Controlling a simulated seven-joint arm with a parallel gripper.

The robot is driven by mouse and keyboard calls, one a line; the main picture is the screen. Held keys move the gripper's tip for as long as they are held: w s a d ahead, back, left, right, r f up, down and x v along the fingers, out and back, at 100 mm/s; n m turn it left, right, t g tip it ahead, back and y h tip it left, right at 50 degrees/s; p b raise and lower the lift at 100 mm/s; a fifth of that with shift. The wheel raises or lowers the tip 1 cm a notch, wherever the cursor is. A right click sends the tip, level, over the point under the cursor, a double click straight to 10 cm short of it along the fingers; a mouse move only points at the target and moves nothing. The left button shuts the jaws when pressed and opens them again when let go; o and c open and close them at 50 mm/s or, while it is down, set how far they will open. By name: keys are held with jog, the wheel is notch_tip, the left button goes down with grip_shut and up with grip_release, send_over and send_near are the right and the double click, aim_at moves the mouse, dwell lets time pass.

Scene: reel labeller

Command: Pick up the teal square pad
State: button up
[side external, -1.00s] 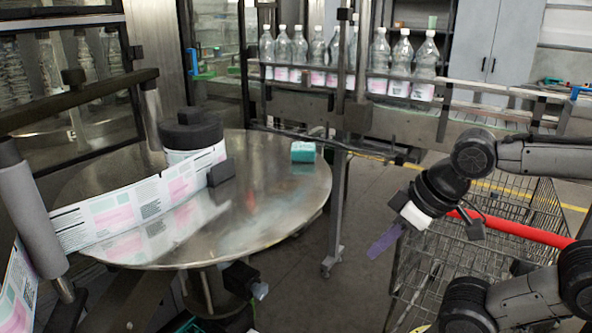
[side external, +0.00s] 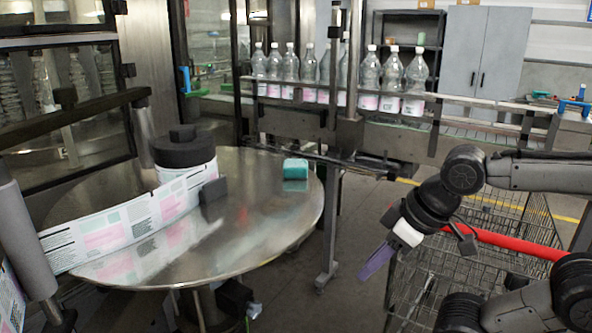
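The teal square pad (side external: 296,168) lies on the round steel table (side external: 262,222), near its back right edge. It looks like a small block with a lighter top face, and the table reflects it. My gripper (side external: 374,262) hangs in the air to the right of the table, apart from the pad, with its purple fingers pointing down and left. The fingers overlap in this view, so whether they are open or shut cannot be made out. Nothing is seen held in them.
A label reel (side external: 186,150) with a black top stands on the table, its printed label web (side external: 120,232) running left. A wire cart (side external: 440,280) is behind my arm. Bottles (side external: 308,65) line a conveyor behind.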

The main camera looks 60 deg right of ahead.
jog(key=o, duration=1)
jog(key=shift+c, duration=0.2)
